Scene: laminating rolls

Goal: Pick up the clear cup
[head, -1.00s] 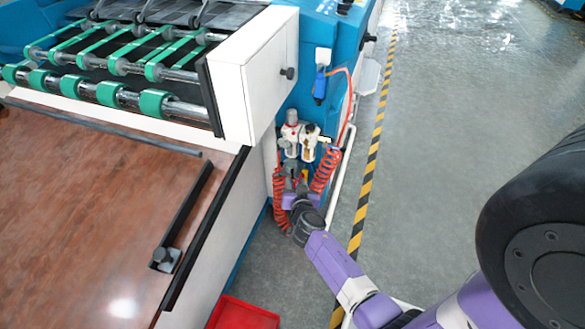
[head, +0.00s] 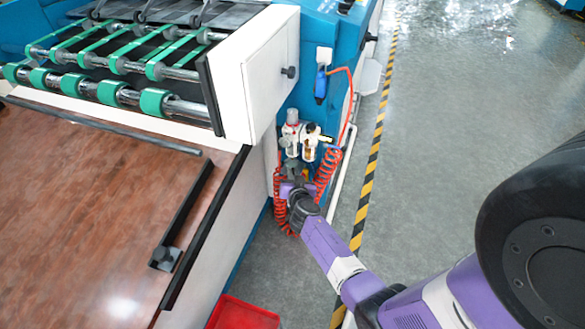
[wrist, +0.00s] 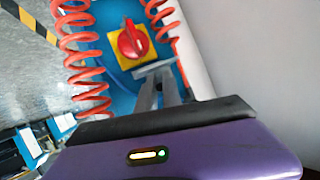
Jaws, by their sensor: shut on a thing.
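The clear cup (head: 292,152) seems to be the bowl under the left unit of a small air-filter assembly on the blue machine's side; it is tiny and partly hidden. My gripper (head: 293,169) reaches up to it from below, between two red coiled hoses. In the wrist view my gripper (wrist: 157,88) has its grey fingers close together on a pale grey piece at their tips. The cup's walls cannot be made out there.
Red coiled hoses (head: 326,172) hang close on both sides of my gripper. A red knob on a yellow plate (wrist: 129,42) lies beyond the fingertips. A white machine panel (head: 235,215) stands left. A red bin (head: 243,314) sits on the floor below. Open floor lies right.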

